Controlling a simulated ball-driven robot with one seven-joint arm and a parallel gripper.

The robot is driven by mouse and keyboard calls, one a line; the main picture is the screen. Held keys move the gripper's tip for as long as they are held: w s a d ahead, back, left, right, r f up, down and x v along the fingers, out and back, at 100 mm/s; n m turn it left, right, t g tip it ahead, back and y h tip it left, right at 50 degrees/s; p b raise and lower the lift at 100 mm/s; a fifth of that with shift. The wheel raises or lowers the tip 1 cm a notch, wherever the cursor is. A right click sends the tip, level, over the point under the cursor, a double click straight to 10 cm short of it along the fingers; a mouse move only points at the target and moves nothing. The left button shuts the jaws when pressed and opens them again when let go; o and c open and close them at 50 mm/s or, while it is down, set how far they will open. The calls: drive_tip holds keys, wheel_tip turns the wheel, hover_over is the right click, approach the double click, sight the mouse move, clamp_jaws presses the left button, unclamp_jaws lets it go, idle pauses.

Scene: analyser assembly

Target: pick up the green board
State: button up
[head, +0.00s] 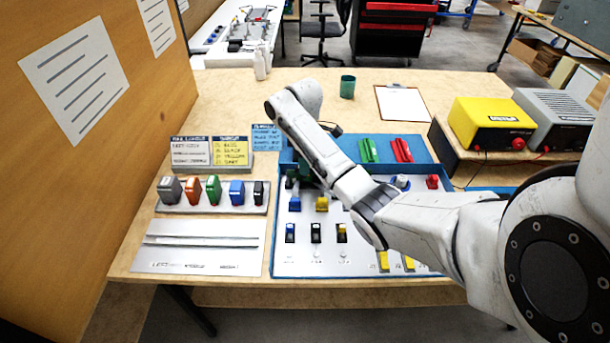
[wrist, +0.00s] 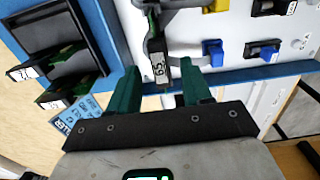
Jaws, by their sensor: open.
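In the wrist view my gripper (wrist: 160,75) is open, with its two dark green fingers spread apart. A thin upright board with a dark green edge and a grey numbered label (wrist: 159,68) stands in the gap between the fingertips. I see space on both sides of it and cannot tell its depth. In the head view my forearm covers most of my gripper, and that board is not clear there. A bright green slotted piece (head: 368,151) lies in the blue-edged tray, beside a red one (head: 402,150). I cannot tell whether it is a board.
A black rack (wrist: 62,45) with labelled green-edged boards is at the wrist view's left. The white panel (head: 295,255) carries blue, black and yellow parts. Coloured blocks (head: 213,190) stand in a row at left. A yellow box (head: 490,122) stands right. A cup (head: 347,87) stands behind.

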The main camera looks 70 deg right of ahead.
sight(305, 177)
drive_tip(key=shift+s+f, duration=0.1)
drive_tip(key=shift+f, duration=1.4)
clamp_jaws()
